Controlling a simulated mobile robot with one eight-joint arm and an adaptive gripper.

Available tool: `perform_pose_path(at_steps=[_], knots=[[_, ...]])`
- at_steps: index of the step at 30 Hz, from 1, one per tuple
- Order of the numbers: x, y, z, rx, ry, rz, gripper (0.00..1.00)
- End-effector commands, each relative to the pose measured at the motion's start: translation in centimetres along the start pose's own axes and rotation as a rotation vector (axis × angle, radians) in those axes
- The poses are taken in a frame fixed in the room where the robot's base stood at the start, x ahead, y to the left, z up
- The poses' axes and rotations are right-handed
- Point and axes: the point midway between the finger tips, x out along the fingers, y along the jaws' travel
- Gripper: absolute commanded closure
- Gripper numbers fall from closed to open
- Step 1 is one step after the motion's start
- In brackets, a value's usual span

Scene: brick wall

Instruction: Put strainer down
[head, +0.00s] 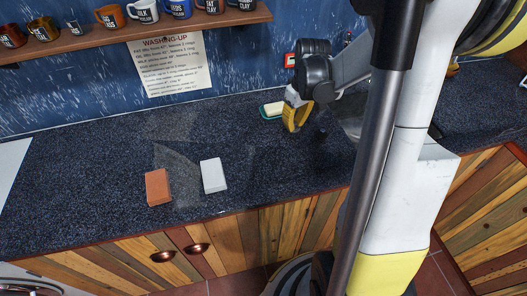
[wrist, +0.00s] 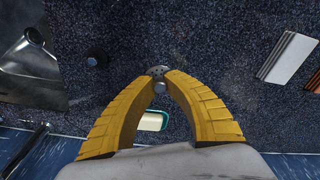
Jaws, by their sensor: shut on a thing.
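The strainer (wrist: 158,70) is a small round metal piece with dark holes and a knob, in the wrist view. My gripper (wrist: 159,79) has its two yellow fingers closed together on it. My gripper also shows in the head view (head: 292,128), low over the dark worktop near the back wall. The strainer cannot be made out in the head view. Whether it touches the worktop is hard to tell.
A soap dish with a pale bar (head: 272,110) lies beside my gripper. A small dark round thing (wrist: 96,56) is near it. A metal sink part (wrist: 30,68) is on the other side. White (head: 213,176) and orange (head: 158,187) blocks lie near the front. Worktop between is clear.

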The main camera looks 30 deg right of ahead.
Motion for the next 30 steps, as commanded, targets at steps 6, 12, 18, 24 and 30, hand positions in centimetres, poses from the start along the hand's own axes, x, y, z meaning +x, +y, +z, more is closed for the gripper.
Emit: perform_pose_path(at_steps=[6,12,18,24,30], knots=[[3.6,-5.4,0.0,-0.004,0.0,-0.001,1.0],[4.8,-7.7,-0.1,-0.001,0.0,-0.001,1.0],[6.7,-7.8,0.1,0.002,0.0,0.0,1.0],[9.0,-7.8,0.4,0.001,0.0,0.0,1.0],[8.8,-7.8,0.4,0.001,0.0,0.0,1.0]])
